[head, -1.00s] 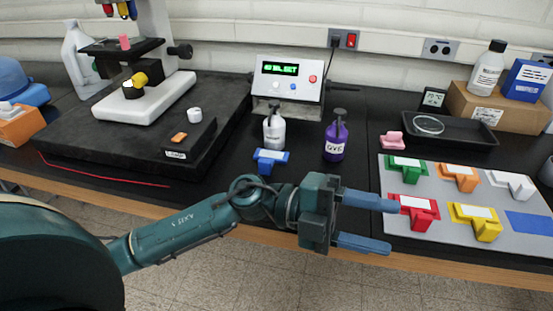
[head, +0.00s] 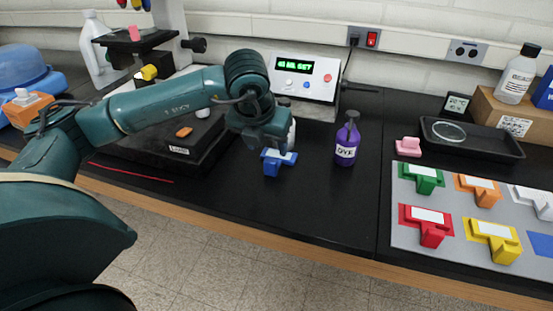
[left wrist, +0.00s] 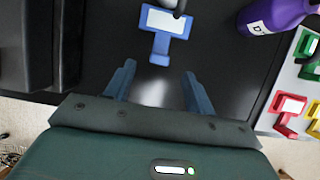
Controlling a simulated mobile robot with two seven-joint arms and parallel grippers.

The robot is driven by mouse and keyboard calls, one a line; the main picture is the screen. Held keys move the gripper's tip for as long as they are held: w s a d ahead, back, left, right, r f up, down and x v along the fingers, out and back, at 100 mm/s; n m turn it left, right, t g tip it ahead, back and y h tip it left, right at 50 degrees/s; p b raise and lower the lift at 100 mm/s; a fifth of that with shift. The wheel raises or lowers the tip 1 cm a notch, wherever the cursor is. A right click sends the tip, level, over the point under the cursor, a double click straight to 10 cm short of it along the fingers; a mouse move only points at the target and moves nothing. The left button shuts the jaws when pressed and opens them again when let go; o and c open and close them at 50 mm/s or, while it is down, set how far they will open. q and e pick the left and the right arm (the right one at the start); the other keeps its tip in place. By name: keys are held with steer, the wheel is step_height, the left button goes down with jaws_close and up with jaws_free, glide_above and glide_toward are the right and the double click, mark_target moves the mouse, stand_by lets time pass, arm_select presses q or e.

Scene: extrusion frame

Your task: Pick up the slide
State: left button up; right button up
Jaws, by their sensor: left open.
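The blue slide (head: 271,168), with a white label and a stubby handle, lies on the black bench left of the purple bottle. It also shows in the left wrist view (left wrist: 160,46), handle towards my fingers. My left gripper (head: 270,143) points down just above the slide and partly hides it in the head view. In the left wrist view its two fingers (left wrist: 158,78) are apart, with bare bench between them; the handle's end lies just beyond the fingertips, roughly centred. Nothing is held. My right gripper is not in view.
A purple bottle (head: 347,140) stands right of the slide. A white bottle behind is mostly hidden by my gripper. A grey mat (head: 408,240) at right holds green, orange, white, red and yellow slides and a blue patch. A dark platform (head: 150,155) lies left.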

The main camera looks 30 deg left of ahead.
mark_target(272, 161)
arm_select(q)
steer(key=shift+x, duration=1.2)
steer(key=shift+w+f, duration=0.2)
steer(key=shift+f, duration=0.3)
steer(key=shift+p+x, duration=0.75)
steer(key=shift+x, duration=1.55)
steer(key=c, duration=1.1)
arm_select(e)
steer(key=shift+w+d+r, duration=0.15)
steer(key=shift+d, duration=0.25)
arm_select(q)
steer(key=shift+r, duration=0.1)
steer(key=shift+c, duration=0.2)
